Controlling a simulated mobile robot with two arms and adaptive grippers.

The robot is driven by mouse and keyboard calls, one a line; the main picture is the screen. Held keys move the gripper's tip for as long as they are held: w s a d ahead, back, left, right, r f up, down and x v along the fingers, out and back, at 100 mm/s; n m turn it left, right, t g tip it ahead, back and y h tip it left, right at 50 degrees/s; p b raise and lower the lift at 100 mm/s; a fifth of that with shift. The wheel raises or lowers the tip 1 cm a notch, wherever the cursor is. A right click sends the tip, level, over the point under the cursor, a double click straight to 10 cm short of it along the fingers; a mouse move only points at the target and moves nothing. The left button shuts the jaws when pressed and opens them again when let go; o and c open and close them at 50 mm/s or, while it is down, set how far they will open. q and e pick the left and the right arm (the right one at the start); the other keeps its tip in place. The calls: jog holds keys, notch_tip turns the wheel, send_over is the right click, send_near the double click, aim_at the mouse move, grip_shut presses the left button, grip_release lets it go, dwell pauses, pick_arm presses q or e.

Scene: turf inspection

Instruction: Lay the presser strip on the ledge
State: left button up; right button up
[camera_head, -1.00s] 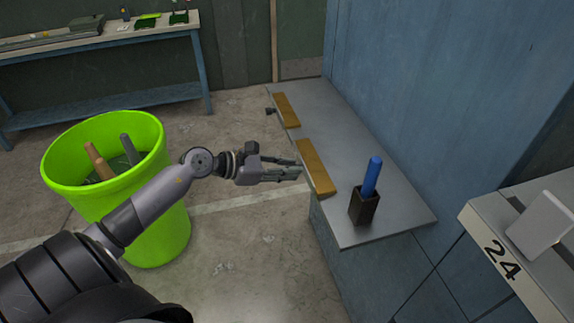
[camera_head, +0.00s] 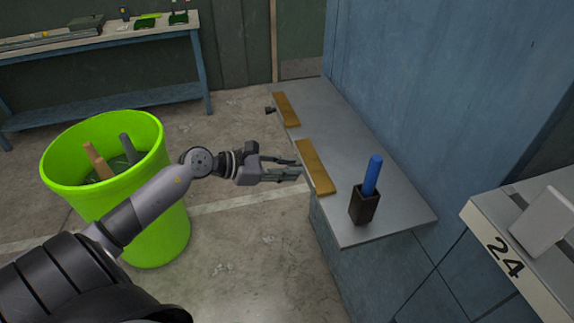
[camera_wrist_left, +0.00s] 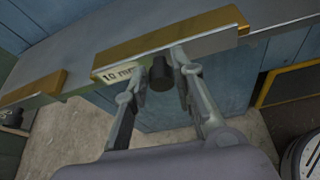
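The presser strip, which I take to be the near brass-coloured strip (camera_head: 315,167), lies along the left edge of the grey ledge (camera_head: 385,150). In the left wrist view the strip (camera_wrist_left: 190,38) carries a "10 mm" label, and a dark knob (camera_wrist_left: 160,74) sticks out below it. My left gripper (camera_head: 300,167) is at the strip's outer side. In the left wrist view its fingers (camera_wrist_left: 158,68) are apart, one on each side of the knob; I cannot tell whether they touch it. My right gripper is out of view.
A second brass-coloured strip (camera_head: 287,108) with its own knob (camera_head: 270,110) lies farther along the ledge. A black holder (camera_head: 363,208) with a blue stick (camera_head: 372,175) stands at the near end. A green bin (camera_head: 160,215) stands left, a blue wall (camera_head: 430,90) right.

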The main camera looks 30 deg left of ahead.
pick_arm(q)
jog(key=o, duration=0.4)
jog(key=shift+f, duration=0.1)
